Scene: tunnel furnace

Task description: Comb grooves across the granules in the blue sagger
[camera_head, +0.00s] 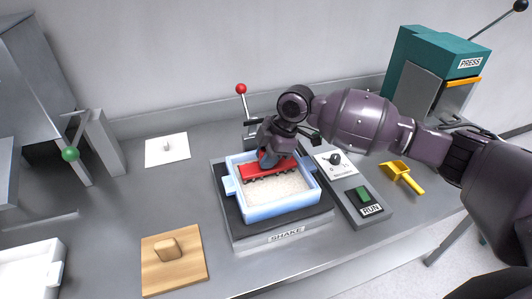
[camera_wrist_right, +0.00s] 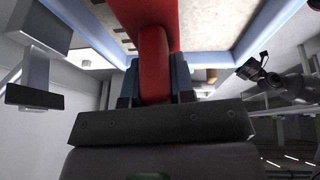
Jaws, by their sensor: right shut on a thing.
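The blue sagger (camera_head: 253,213) sits on the dark plate of the shaker (camera_head: 240,233) in the middle of the bench. Pale granules (camera_head: 287,188) fill its floor. My right gripper (camera_head: 268,157) is over the sagger's far part, shut on the red comb (camera_head: 262,170). The comb lies crosswise inside the sagger, with its toothed edge low at the granules. Whether the teeth touch them is unclear. The wrist view shows the comb's red handle (camera_wrist_right: 154,62) between the fingers. A dark jointed shape (camera_wrist_right: 280,80), possibly my left arm, shows there; its jaws are unclear.
A control box with a green RUN button (camera_head: 362,194) and a yellow scoop (camera_head: 401,175) are to the right. The teal press (camera_head: 425,55) stands behind them. A red-knobbed lever (camera_head: 241,89) rises behind the sagger. A wooden board (camera_head: 150,279) and white tray (camera_head: 22,272) are left.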

